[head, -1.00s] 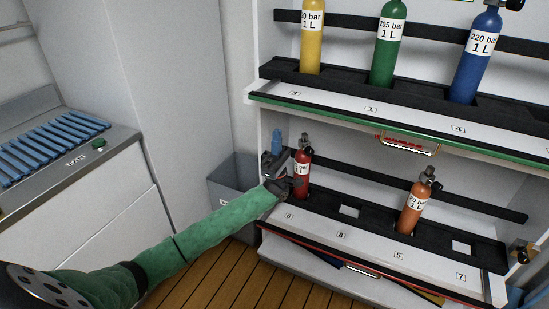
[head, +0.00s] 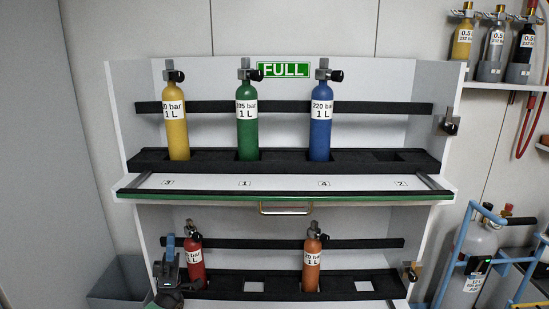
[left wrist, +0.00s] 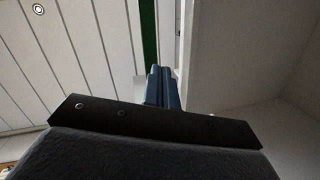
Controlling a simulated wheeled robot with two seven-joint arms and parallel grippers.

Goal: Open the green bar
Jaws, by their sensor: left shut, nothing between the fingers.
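The green bar (head: 370,197) runs level along the front edge of the upper shelf, below the number labels. A pale metal handle (head: 285,210) hangs at its middle. My left gripper (head: 170,240) is low at the left, in front of the lower shelf and beside the red cylinder (head: 195,260). It is below and left of the handle and apart from it. Its blue fingers, shut and empty, also show in the left wrist view (left wrist: 163,88). A green strip (left wrist: 148,35) shows beyond them there. My right gripper is not in view.
Yellow (head: 175,125), green (head: 247,125) and blue (head: 321,125) cylinders stand on the upper shelf under a FULL sign (head: 283,69). An orange cylinder (head: 311,265) stands on the lower shelf. A grey bin (head: 122,285) is at the lower left. Latches (head: 449,125) sit on the right side.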

